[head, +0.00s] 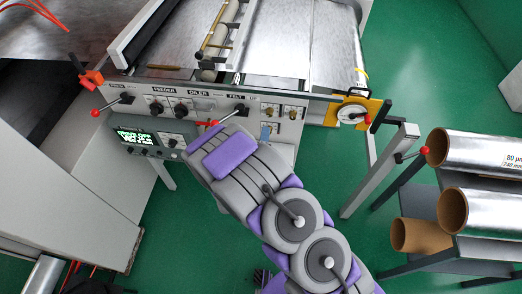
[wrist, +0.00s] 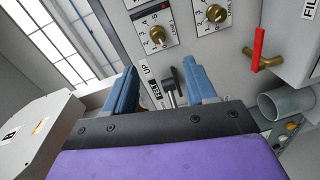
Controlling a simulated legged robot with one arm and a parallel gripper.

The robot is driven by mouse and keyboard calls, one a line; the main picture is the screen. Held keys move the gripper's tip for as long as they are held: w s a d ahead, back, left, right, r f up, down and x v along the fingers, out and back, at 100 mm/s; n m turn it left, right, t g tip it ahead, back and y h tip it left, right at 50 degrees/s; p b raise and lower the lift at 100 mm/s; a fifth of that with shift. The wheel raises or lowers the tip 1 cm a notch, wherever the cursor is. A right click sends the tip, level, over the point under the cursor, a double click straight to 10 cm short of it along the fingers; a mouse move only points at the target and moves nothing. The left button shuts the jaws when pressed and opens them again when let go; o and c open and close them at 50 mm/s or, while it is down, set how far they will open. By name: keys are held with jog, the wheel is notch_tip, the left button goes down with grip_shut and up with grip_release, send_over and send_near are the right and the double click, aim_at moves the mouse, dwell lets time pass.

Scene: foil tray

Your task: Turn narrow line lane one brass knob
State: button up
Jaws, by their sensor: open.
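Two brass knobs show in the wrist view, each on a white numbered dial plate: the left brass knob (wrist: 157,35) and the right brass knob (wrist: 216,13). I cannot read which lane either belongs to. My gripper (wrist: 159,64) is open, with its two blue fingers apart and below the dials in the picture. No knob is between them. A dark lever with a grey stem (wrist: 172,90) shows between the fingers, beside a FELT UP label. In the head view, small brass knobs (head: 291,113) sit at the panel's right end; my wrist largely hides the gripper there.
A red-handled brass valve (wrist: 257,50) and a grey pipe (wrist: 285,103) are at the right in the wrist view. In the head view, red-balled levers (head: 97,112), a lit green display (head: 137,136) and a yellow bracket (head: 373,106) surround the panel.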

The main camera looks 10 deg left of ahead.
jog(key=s, duration=0.5)
jog(key=shift+s+r, duration=0.2)
jog(key=shift+s, duration=0.1)
